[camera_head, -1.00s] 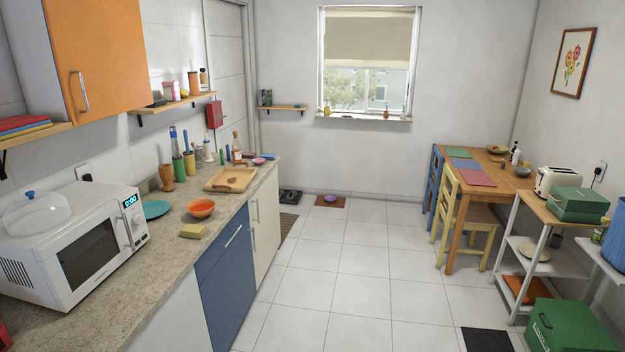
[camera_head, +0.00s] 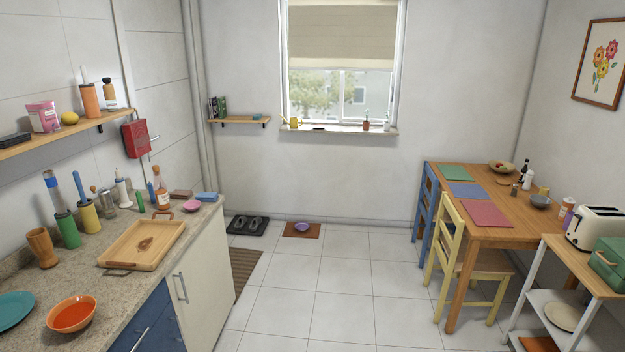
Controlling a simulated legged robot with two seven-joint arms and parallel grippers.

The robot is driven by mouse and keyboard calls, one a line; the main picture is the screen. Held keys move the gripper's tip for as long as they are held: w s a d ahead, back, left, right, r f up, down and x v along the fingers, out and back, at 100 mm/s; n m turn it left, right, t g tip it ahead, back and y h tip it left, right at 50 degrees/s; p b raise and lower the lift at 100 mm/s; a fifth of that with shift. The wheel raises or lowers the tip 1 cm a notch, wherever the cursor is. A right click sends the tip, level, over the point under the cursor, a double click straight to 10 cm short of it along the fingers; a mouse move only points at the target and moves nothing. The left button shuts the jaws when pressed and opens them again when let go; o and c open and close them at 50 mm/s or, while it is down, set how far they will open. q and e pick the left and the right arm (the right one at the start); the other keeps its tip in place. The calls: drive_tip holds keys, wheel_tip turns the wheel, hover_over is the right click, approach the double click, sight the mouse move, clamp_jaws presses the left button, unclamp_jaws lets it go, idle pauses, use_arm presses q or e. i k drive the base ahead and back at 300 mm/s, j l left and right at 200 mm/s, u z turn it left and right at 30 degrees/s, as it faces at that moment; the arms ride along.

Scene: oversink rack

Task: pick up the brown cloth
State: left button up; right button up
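A small flat brown item (camera_head: 181,194), which looks like a folded cloth, lies at the far end of the left counter (camera_head: 88,270). It is beside a blue block-like item (camera_head: 207,197) and behind a pink bowl (camera_head: 192,206). It is too small to be sure of its material. A wooden tray (camera_head: 112,255) nearer on the counter has a small dark brown shape in its middle, which I cannot identify. Neither of my grippers is in view.
A bottle (camera_head: 161,190), several utensil holders, an orange bowl (camera_head: 72,315) and a teal plate (camera_head: 14,309) stand on the counter. The floor (camera_head: 345,285) between the counter and the dining table (camera_head: 535,212) is clear. A yellow chair (camera_head: 470,265) stands at the table.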

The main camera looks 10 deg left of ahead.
sight(176, 194)
drive_tip(key=i+u, duration=0.1)
drive_tip(key=i, duration=0.45)
drive_tip(key=i+l+u, duration=0.1)
drive_tip(key=i, duration=0.45)
drive_tip(key=i+l, duration=0.1)
drive_tip(key=i, duration=0.45)
drive_tip(key=i+l+u, duration=0.15)
drive_tip(key=i, duration=0.4)
